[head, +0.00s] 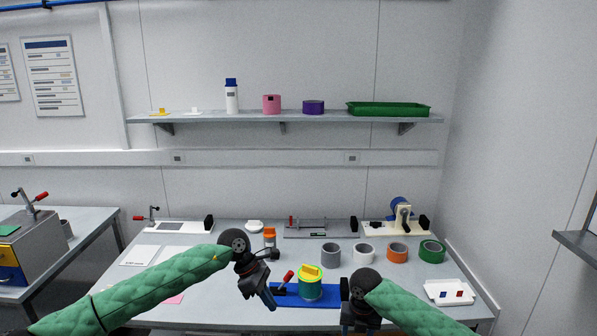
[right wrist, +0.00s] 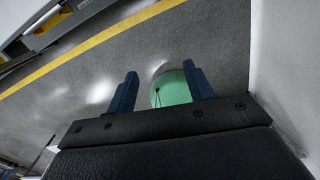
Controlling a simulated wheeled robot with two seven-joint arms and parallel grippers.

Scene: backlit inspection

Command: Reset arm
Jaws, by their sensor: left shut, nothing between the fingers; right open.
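My left gripper (head: 266,298) is shut and empty over the front of the table, just left of a blue fixture (head: 330,303). A red-handled clamp (head: 285,280) and a green and yellow cylinder (head: 311,289) sit on this fixture, near the left gripper. My right gripper (head: 355,322) is at the table's front edge, right of the fixture, partly hidden by my own wrist. In the right wrist view its two blue fingers (right wrist: 162,88) stand apart. A green rounded shape shows beyond them, and I cannot tell what it is.
Grey, white, orange and green (head: 431,252) rings line the table (head: 205,310). Fixtures line the back. A wall shelf (head: 215,118) holds several items. The floor (right wrist: 50,120) has a yellow line.

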